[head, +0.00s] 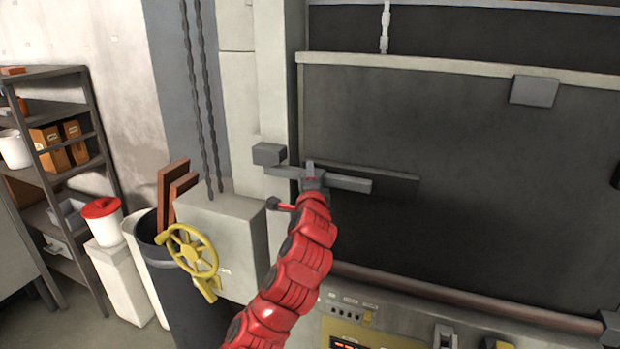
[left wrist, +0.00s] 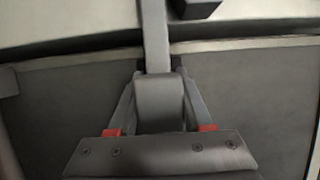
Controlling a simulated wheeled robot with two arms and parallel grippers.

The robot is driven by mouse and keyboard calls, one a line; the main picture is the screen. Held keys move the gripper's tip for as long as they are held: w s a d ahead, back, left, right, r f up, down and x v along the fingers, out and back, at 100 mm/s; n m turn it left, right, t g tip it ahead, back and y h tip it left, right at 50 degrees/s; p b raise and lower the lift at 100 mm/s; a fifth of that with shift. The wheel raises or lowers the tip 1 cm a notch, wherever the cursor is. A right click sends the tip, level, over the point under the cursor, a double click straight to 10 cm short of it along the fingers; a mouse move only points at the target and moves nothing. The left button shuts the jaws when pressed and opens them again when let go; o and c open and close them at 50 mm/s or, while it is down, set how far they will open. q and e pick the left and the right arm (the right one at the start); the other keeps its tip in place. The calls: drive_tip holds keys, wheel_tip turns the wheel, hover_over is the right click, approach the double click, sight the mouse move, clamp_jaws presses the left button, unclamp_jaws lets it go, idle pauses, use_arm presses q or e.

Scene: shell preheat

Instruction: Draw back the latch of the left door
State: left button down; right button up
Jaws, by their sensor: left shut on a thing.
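The left door (head: 480,230) is a large dark panel with a pale upper edge, and it stands shut against its pale frame post. Its latch (head: 350,184) is a grey bar lying nearly level across the door's left edge. The bar's left end reaches over the post, just below a grey block (head: 268,153). My left gripper (head: 312,180) is shut on the latch. In the left wrist view the gripper's fingers (left wrist: 158,105) flank a grey piece of the latch (left wrist: 155,38), which runs up over the pale edge. My right gripper is not in view.
A grey box with a yellow handwheel (head: 192,250) stands left of my arm, under hanging chains (head: 203,90). A shelf (head: 60,130) and a red-lidded bin (head: 102,222) are farther left. A brownish rail (head: 450,298) and control panel (head: 350,325) lie below the door.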

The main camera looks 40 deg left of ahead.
sight(337, 184)
use_arm(q)
drive_tip(key=d+b, duration=0.1)
drive_tip(key=d, duration=0.1)
drive_tip(key=w+d+b, duration=0.1)
drive_tip(key=d, duration=0.3)
drive_tip(key=shift+w+d+f+b, duration=0.1)
drive_tip(key=shift+w+d+b, duration=0.25)
drive_tip(key=shift+b, duration=0.05)
drive_tip(key=shift+a, duration=0.1)
drive_tip(key=c, duration=0.8)
unclamp_jaws()
drive_tip(key=o, duration=0.5)
drive_tip(key=shift+d, duration=0.25)
drive_tip(key=shift+a, duration=0.15)
drive_tip(key=shift+s, duration=0.1)
